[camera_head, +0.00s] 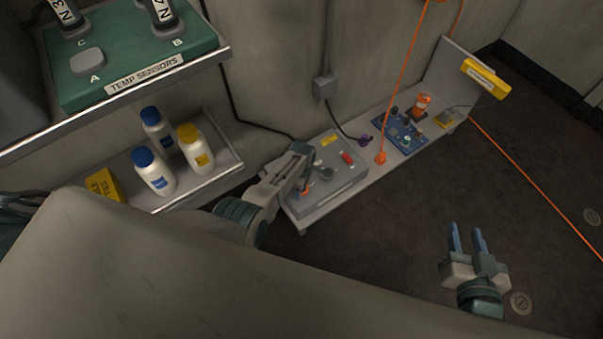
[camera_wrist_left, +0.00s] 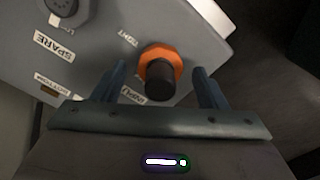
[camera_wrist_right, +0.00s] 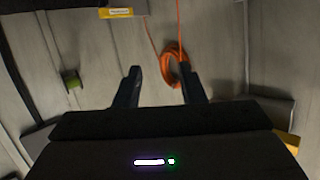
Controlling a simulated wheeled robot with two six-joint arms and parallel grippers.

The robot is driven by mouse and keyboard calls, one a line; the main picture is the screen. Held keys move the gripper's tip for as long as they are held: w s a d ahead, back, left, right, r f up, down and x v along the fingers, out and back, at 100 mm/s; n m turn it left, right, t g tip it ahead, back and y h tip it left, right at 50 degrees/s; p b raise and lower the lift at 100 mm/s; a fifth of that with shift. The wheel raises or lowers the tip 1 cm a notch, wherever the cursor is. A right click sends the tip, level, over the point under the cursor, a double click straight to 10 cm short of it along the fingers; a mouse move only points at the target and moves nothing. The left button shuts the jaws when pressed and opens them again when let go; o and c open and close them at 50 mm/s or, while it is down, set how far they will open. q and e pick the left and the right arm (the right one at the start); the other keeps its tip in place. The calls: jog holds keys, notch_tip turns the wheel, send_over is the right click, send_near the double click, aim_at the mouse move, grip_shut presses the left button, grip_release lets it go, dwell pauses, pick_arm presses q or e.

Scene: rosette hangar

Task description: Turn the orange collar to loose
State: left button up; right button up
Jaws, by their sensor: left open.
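The orange collar (camera_wrist_left: 172,55) sits around a black round plug on a grey box (camera_wrist_left: 105,45) in the left wrist view. A small label beside the collar appears to read TIGHT; another label below is partly hidden by a finger. My left gripper (camera_wrist_left: 162,82) is open, with one finger on each side of the collar and plug, and gaps show between. In the head view the collar (camera_head: 306,188) is a small orange spot at the near end of the grey box (camera_head: 335,190), under my left gripper (camera_head: 304,178). My right gripper (camera_head: 466,230) is open and empty over the floor.
The box stands on a low shelf (camera_head: 325,214) with a blue panel (camera_head: 398,134) and an orange cable (camera_head: 382,157). A second shelf holds bottles (camera_head: 152,172). A green sensor block (camera_head: 130,50) is above.

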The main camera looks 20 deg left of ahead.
pick_arm(q)
notch_tip(320, 180, up, 2)
jog(key=shift+r+p, duration=0.1)
jog(key=shift+p, duration=0.45)
notch_tip(320, 180, up, 8)
jog(key=p, duration=0.3)
pick_arm(e)
jog(key=s+f+g, duration=0.4)
jog(key=s+g, duration=0.3)
jog(key=shift+s+d+f+n+g+h, duration=0.15)
jog(key=shift+d+n+g+h, duration=0.15)
jog(key=shift+d+n+h, duration=0.1)
